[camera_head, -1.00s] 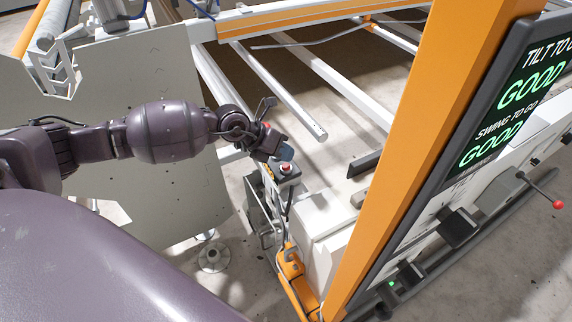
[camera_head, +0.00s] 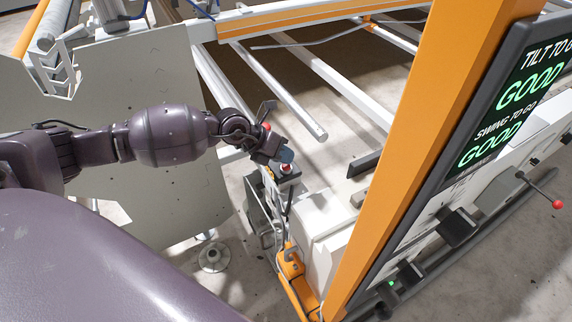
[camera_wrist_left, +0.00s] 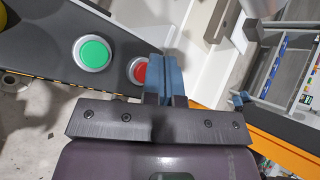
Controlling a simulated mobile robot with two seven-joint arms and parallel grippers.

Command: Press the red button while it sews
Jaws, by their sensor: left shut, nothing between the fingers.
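The red button (camera_head: 286,168) sits on top of a small grey control box (camera_head: 288,180) in the head view. In the left wrist view the red button (camera_wrist_left: 138,71) is beside a larger-looking green button (camera_wrist_left: 93,52) on a dark panel. My left gripper (camera_head: 282,158) is just above the box, very close to the red button. Its blue fingers (camera_wrist_left: 165,76) are shut with nothing between them and cover the red button's right edge in the wrist view. I cannot tell whether they touch it. My right gripper is not in view.
An orange post (camera_head: 410,150) and a screen (camera_head: 510,100) reading "GOOD" twice stand to the right. White frame rails (camera_head: 285,95) lie behind the gripper. A pale panel (camera_head: 120,195) is below my left arm. A red-knobbed lever (camera_head: 557,204) is at far right.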

